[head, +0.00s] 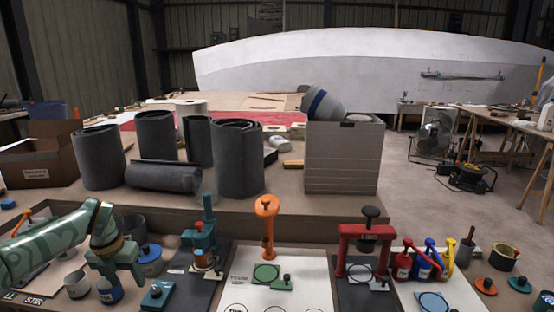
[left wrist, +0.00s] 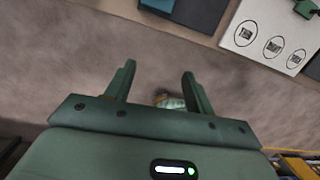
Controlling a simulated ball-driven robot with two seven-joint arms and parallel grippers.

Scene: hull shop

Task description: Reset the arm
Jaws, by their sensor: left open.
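My left arm (head: 50,245) comes in from the left, patterned in green. My right gripper is in neither view.
A teal press (head: 208,225), an orange stand (head: 267,225) on a white board (head: 290,300), a red press (head: 367,240) and red, blue and yellow tools (head: 425,260) line the bench. Dark rolls (head: 237,160) and a grey box (head: 343,160) stand behind.

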